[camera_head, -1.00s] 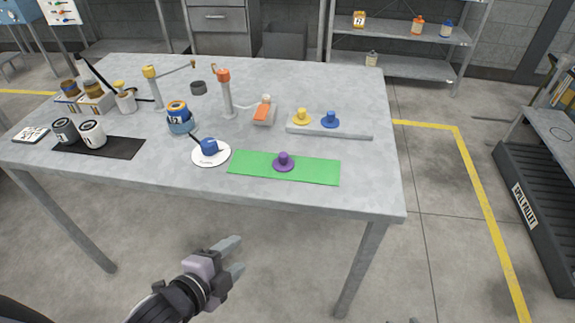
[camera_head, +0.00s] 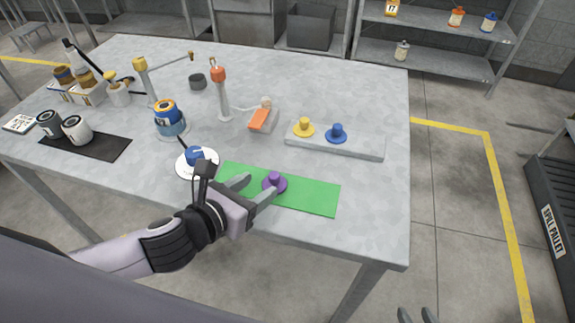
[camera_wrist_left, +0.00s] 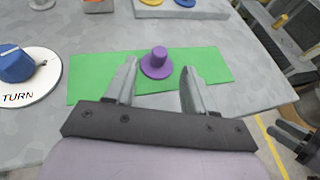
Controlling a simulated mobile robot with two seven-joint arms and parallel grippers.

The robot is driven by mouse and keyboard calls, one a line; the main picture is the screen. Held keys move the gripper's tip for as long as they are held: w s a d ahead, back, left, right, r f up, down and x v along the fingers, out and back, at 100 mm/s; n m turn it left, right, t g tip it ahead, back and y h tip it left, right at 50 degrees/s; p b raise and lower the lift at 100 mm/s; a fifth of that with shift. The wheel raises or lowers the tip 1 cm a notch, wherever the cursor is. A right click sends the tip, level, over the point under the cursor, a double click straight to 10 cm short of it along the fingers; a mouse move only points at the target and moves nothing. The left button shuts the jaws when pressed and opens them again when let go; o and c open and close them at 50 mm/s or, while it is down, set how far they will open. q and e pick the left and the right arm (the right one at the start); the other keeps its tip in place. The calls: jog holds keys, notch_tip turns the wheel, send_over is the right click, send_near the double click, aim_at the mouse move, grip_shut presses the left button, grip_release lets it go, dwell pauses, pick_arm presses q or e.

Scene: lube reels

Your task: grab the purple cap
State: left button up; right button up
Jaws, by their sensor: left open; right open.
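The purple cap (camera_head: 274,182) has a round brim and a short knob. It stands upright on the green mat (camera_head: 312,198) near the table's front edge. My left gripper (camera_head: 251,185) is open at the front of the mat, just left of the cap in the head view. In the left wrist view the cap (camera_wrist_left: 157,64) shows beyond and between the two open fingertips (camera_wrist_left: 160,72); the fingers do not close on it. My right gripper (camera_head: 418,316) shows only its fingertips at the bottom edge, open and away from the table.
A white disc with a blue knob (camera_head: 196,157) lies just left of the mat. A grey rack (camera_head: 360,150) with a yellow cap (camera_head: 304,127) and a blue cap (camera_head: 337,132) lies behind. An orange-topped post (camera_head: 219,95) stands further back. The table right of the mat is clear.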

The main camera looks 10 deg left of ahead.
aim_at(271, 179)
pick_arm(q)
jog(key=shift+x, duration=3.6)
grip_shut()
